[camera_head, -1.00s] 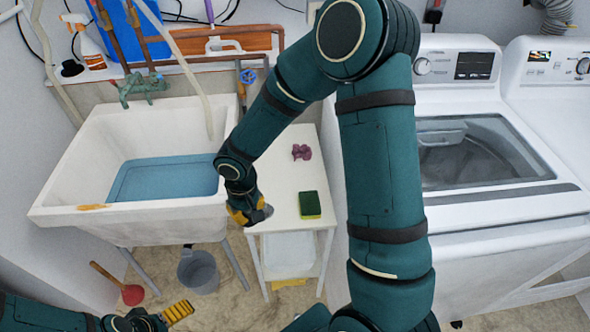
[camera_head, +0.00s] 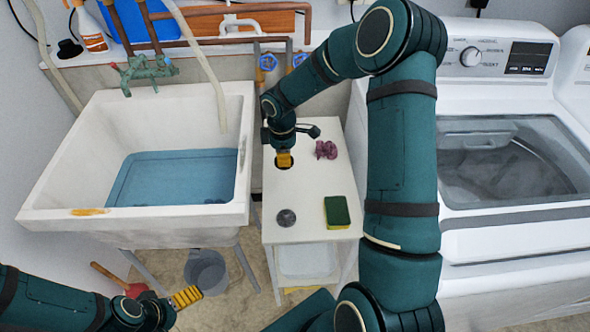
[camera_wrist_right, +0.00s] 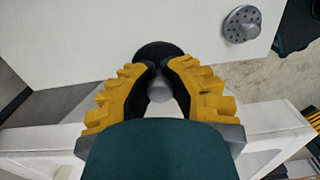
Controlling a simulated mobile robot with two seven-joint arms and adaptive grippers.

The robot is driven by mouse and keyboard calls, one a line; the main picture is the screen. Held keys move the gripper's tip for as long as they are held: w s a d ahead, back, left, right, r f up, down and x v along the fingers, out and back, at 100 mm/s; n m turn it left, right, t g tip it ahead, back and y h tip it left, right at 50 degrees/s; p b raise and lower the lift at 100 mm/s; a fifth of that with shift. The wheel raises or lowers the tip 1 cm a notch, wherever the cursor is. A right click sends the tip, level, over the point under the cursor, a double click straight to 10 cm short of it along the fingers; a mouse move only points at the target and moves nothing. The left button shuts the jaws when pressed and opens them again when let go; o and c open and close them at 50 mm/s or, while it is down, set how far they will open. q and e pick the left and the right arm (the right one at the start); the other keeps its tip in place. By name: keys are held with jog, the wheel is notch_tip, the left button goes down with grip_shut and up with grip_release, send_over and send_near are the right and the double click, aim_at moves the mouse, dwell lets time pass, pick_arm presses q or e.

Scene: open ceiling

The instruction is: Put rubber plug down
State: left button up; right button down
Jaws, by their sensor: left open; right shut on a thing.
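My right gripper (camera_head: 284,158) is shut on the dark round rubber plug (camera_wrist_right: 157,52) over the back left part of the small white table (camera_head: 312,237). The plug shows as a dark rim under the yellow fingers in the head view; I cannot tell whether it touches the tabletop. In the right wrist view a grey knob shows between the fingers of my right gripper (camera_wrist_right: 160,78). My left gripper (camera_head: 187,296) is open and empty, low at the left, near the floor bucket in the picture.
A grey drain strainer (camera_head: 286,218), a green-yellow sponge (camera_head: 337,212) and a crumpled purple cloth (camera_head: 326,149) lie on the table. The sink (camera_head: 60,190) stands left, the washing machine (camera_head: 530,190) right. A bucket (camera_head: 207,270) and plunger (camera_head: 135,290) are below.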

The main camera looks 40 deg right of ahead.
aim_at(286, 184)
notch_tip(286, 184, down, 9)
jog(key=shift+f+b, duration=0.2)
jog(key=shift+b, duration=0.8)
jog(key=shift+s+r, duration=0.1)
jog(key=shift+f, duration=0.25)
jog(key=c, duration=1)
grip_release()
jog(key=shift+r, duration=0.15)
